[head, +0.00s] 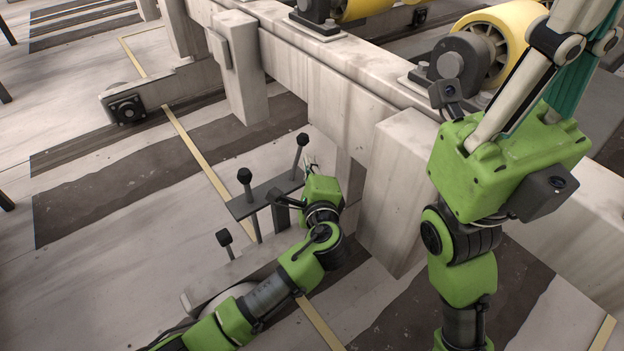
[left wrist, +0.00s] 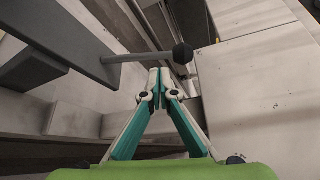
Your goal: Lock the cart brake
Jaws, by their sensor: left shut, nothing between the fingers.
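A grey plate (head: 262,196) carries levers with black ball knobs: a far one (head: 302,140), a middle one (head: 245,176), and a lower one (head: 224,238) at the left. Which of them is the cart brake I cannot tell. My left gripper (head: 311,162) is beside the far lever, its fingers small and partly hidden by its green body. In the left wrist view its fingers (left wrist: 160,72) are shut and empty, the tips close to a lever rod and its black knob (left wrist: 182,54); contact is unclear. My right gripper (head: 545,70) is raised at the right, its fingertips cut off by the top edge.
A pale stone-like beam (head: 330,95) with thick posts (head: 395,190) stands just behind and right of the levers. Yellow rollers (head: 490,45) on dark mounts sit on top. A low block with a dark fitting (head: 126,109) is at the left. The left floor is open.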

